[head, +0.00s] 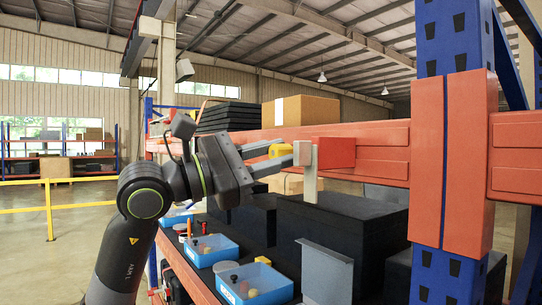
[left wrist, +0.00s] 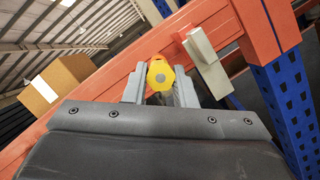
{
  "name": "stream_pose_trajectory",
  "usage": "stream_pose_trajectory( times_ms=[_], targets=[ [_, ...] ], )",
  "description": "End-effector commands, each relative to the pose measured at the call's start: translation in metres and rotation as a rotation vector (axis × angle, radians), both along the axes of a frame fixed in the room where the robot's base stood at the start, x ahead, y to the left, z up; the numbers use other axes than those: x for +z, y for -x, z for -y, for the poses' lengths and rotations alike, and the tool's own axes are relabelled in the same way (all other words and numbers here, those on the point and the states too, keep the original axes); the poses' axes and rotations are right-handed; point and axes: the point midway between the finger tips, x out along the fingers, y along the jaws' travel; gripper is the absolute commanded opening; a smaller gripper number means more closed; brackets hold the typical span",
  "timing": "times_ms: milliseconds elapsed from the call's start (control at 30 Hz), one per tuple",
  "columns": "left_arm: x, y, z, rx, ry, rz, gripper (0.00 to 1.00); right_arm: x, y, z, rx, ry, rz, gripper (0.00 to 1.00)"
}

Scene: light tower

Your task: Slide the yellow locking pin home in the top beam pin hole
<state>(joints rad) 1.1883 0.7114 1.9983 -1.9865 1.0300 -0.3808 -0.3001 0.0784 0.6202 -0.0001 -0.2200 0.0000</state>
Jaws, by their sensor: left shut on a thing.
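The yellow locking pin (head: 281,150) is between the fingers of my left gripper (head: 272,157), which is shut on it. In the left wrist view the pin's six-sided yellow head (left wrist: 160,77) faces the camera, with a grey centre and an orange edge behind it. The fingers (left wrist: 160,88) stand on either side of it. The orange top beam (head: 375,133) lies just beyond the pin. The pin's shaft and the pin hole are hidden, so I cannot tell how far in the pin is. My right gripper is not in view.
A pale grey bracket (left wrist: 205,60) sits on the beam close to the right of the fingers. A blue upright (head: 440,35) stands to the right. Black blocks (head: 340,225) and blue trays (head: 254,284) are below. A cardboard box (head: 301,110) is behind the beam.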

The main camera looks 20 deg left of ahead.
Motion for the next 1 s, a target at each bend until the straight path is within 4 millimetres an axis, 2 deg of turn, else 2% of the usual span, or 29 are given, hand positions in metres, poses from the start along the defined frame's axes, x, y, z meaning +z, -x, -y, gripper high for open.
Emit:
stream_pose_trajectory(
  times_ms=[1000],
  targets=[
    [0.001,-0.02,0.016,0.0,0.0,0.0,0.0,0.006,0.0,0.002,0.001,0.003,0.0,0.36]
  ],
)
